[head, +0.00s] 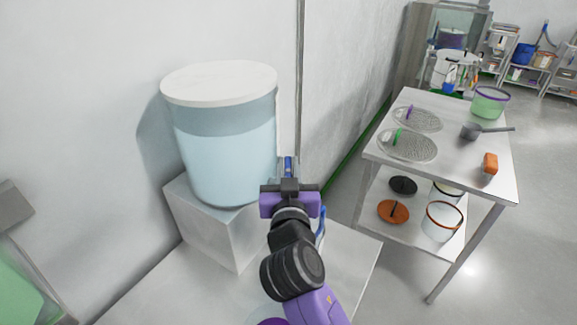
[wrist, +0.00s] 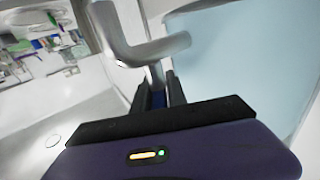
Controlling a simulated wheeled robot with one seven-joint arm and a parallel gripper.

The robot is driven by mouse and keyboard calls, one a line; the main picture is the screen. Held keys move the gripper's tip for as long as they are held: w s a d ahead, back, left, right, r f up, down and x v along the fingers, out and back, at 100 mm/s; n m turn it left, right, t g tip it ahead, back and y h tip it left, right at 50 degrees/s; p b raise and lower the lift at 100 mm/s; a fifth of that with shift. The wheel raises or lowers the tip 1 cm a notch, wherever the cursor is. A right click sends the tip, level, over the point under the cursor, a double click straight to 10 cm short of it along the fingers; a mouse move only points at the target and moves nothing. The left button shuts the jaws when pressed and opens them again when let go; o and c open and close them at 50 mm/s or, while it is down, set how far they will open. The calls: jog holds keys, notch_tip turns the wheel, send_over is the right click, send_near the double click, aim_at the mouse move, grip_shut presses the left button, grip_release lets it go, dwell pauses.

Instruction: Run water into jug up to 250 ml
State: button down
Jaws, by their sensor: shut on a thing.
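A large tank (head: 225,150) of pale blue water with a white lid stands on a white block at the left of the head view. It also fills the right of the wrist view (wrist: 255,65). My gripper (head: 288,172) is at the tank's right side. In the wrist view its jaws (wrist: 156,92) are shut on the blue lever (wrist: 157,88) of a grey metal tap (wrist: 130,42). A blue-edged clear thing (head: 321,224), perhaps the jug, shows just right of my wrist, mostly hidden by it. Its water level and markings cannot be seen.
The white block (head: 205,225) stands on a pale bench (head: 350,260) against the wall. A steel table (head: 450,155) to the right holds mesh discs (head: 408,146), a green tub (head: 490,103), a scoop (head: 470,131) and an orange block (head: 490,164). Floor shows between bench and table.

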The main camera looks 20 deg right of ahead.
jog(key=c, duration=1.3)
grip_release()
jog(key=shift+c, duration=0.2)
jog(key=shift+a, duration=0.1)
jog(key=shift+m+h, duration=0.3)
jog(key=shift+h, duration=0.2)
